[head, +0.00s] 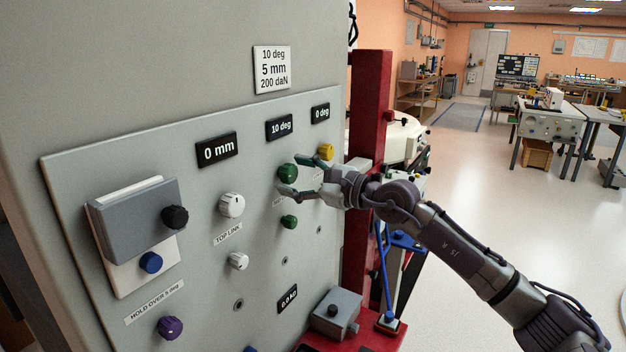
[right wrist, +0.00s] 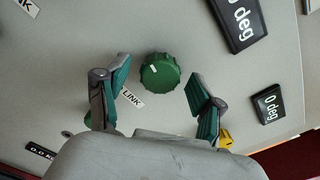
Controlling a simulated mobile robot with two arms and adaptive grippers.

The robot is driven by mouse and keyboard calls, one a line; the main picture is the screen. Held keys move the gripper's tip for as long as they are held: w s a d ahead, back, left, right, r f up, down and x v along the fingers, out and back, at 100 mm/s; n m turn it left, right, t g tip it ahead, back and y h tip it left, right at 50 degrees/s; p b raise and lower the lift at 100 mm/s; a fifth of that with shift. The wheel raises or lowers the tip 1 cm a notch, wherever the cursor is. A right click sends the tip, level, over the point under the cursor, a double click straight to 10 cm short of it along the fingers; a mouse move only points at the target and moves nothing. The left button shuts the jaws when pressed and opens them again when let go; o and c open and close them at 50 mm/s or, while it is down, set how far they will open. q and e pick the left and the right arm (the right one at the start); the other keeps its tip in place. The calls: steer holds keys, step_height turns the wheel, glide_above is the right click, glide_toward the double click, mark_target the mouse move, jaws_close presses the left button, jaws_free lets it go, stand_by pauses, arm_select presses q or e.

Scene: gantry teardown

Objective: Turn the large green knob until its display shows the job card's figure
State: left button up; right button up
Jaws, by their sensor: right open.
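The large green knob (head: 287,172) is on the sloping grey panel, right of the large white knob. The white job card (head: 272,69) reads 10 deg, 5 mm, 200 daN. My right gripper (head: 299,172) is open at the green knob. In the right wrist view the knob (right wrist: 160,75), with a white mark, sits between the spread fingertips, with a gap on each side. The near display (right wrist: 238,20) is cut off there, showing 0 deg. My left gripper is not in view.
A yellow knob (head: 326,152) is close to my right fingers, under a 0 deg display (head: 320,113). A smaller green knob (head: 289,221) is below. The large white knob (head: 232,205) has a 0 mm display (head: 217,149). A red post (head: 369,120) stands behind my wrist.

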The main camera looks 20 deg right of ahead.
steer(key=v, duration=1.1)
steer(key=shift+s+d, duration=0.2)
